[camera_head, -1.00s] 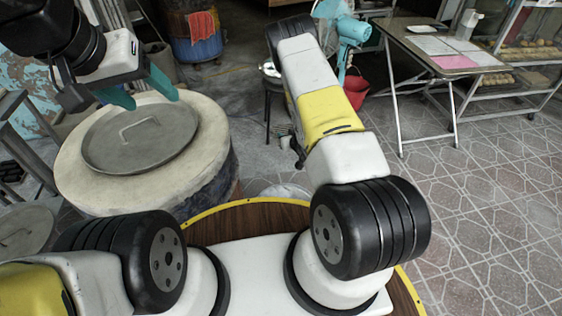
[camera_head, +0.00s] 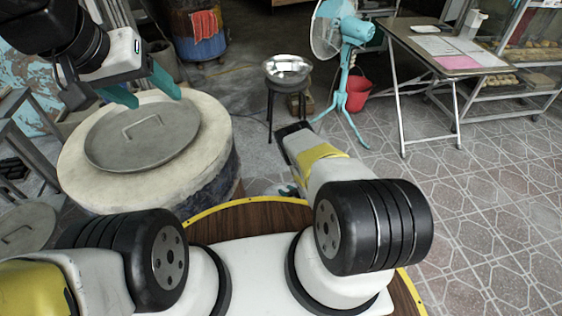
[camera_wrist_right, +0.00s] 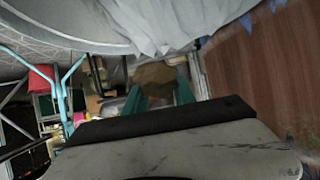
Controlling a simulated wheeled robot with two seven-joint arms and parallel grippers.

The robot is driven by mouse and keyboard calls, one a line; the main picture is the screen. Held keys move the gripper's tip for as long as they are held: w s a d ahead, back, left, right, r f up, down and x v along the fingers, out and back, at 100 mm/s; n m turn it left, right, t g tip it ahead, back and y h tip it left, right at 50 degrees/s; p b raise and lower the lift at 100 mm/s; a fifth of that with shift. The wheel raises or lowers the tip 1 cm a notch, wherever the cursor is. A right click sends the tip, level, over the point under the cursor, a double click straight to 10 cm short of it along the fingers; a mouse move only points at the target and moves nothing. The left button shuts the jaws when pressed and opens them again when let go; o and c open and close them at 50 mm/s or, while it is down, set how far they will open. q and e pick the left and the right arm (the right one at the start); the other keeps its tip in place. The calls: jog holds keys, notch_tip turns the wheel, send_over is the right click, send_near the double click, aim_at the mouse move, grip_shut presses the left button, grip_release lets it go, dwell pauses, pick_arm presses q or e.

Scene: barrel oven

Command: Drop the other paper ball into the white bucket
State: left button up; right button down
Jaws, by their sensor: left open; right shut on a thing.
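My right gripper (camera_wrist_right: 158,95) is shut on a brownish paper ball (camera_wrist_right: 158,74) in the right wrist view. A white bucket (camera_wrist_right: 165,22) with a crumpled whitish lining fills the top of that view, close to the ball. In the head view the bucket (camera_head: 270,187) shows only as a small white patch in front of my base. My right forearm and my base hide most of it, and the ball is not visible there. My left gripper (camera_head: 143,90) is open and empty above the round grey lid.
The barrel oven (camera_head: 80,178) with its handled lid (camera_head: 140,150) stands at the left. A stool (camera_head: 288,85) carries a metal bowl (camera_head: 287,69). A teal fan (camera_head: 350,60), a red bucket (camera_head: 357,92) and a folding table (camera_head: 425,50) stand behind. The tiled floor at right is clear.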

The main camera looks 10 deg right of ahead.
jog(key=shift+f, duration=1.2)
jog(key=c, duration=1)
grip_release()
jog(key=shift+o, duration=0.2)
jog(key=v, duration=0.7)
jog(key=shift+s, duration=0.35)
jog(key=shift+d+r, duration=0.1)
jog(key=shift+r, duration=0.05)
